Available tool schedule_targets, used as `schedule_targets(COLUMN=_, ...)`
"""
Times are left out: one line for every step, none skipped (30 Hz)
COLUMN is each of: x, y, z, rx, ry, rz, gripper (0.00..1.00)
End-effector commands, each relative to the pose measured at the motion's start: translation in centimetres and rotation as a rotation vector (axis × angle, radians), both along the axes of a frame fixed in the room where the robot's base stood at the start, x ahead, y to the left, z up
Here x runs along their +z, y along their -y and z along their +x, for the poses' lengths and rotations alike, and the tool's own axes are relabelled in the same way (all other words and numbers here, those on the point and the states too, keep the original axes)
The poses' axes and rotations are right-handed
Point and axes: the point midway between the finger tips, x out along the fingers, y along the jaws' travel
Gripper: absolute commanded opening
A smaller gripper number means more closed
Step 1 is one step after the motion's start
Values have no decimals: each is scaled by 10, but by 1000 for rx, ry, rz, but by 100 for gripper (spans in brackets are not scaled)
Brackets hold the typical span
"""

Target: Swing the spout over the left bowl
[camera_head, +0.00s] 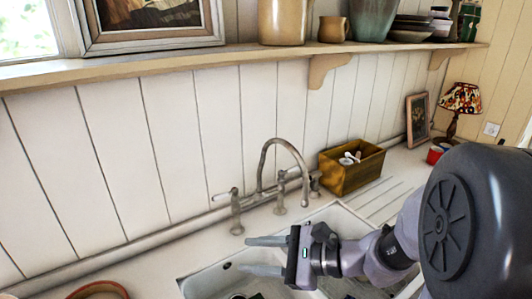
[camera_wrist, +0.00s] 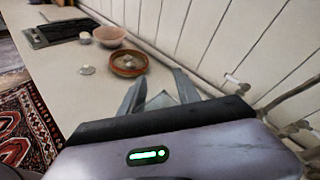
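The metal tap's arched spout (camera_head: 285,143) rises from the counter behind the sink and curves over to the right, its tip low near the back edge of the sink. I cannot tell exactly which bowl lies beneath the tip. The left bowl (camera_head: 205,284) is at the bottom of the head view, and the right bowl (camera_head: 340,220) is partly hidden by my arm. My gripper (camera_head: 246,255) is open and empty over the left bowl, fingers pointing left, in front of the spout and apart from it. The open fingers also show in the wrist view (camera_wrist: 160,78).
Tap handles (camera_head: 235,203) stand beside the spout. A wooden box (camera_head: 350,172) with small items is right of it, before a lamp (camera_head: 461,98). A shelf (camera_head: 200,60) runs above. The wrist view shows a brown dish (camera_wrist: 128,70) and pink bowl (camera_wrist: 108,37) on the counter.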

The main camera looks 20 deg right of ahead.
Motion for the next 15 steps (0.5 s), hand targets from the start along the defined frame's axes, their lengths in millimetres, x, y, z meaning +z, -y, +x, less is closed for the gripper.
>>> schedule_targets(x=15, y=43, z=30, rx=-182, ry=-26, rz=154, gripper=39)
schedule_targets(x=16, y=73, z=47, rx=-298, ry=-25, rz=242, gripper=39)
schedule_targets(x=13, y=113, z=62, rx=-440, ry=-19, rz=337, gripper=39)
schedule_targets(x=9, y=141, z=69, rx=-536, ry=-11, rz=393, gripper=39)
schedule_targets(x=4, y=165, z=73, rx=-616, ry=-4, rz=437, gripper=39)
schedule_targets(x=-3, y=191, z=75, rx=-702, ry=5, rz=480, gripper=39)
schedule_targets(x=-8, y=206, z=76, rx=-753, ry=11, rz=504, gripper=39)
schedule_targets(x=-12, y=216, z=76, rx=-789, ry=16, rz=519, gripper=39)
schedule_targets(x=-15, y=226, z=76, rx=-821, ry=21, rz=533, gripper=39)
schedule_targets(x=-17, y=230, z=77, rx=-835, ry=24, rz=539, gripper=39)
schedule_targets(x=-18, y=231, z=80, rx=-841, ry=26, rz=541, gripper=39)
schedule_targets(x=-19, y=230, z=86, rx=-842, ry=25, rz=542, gripper=39)
schedule_targets(x=-19, y=229, z=92, rx=-840, ry=25, rz=542, gripper=39)
schedule_targets(x=-19, y=226, z=99, rx=-838, ry=24, rz=541, gripper=39)
schedule_targets(x=-19, y=224, z=110, rx=-837, ry=25, rz=541, gripper=39)
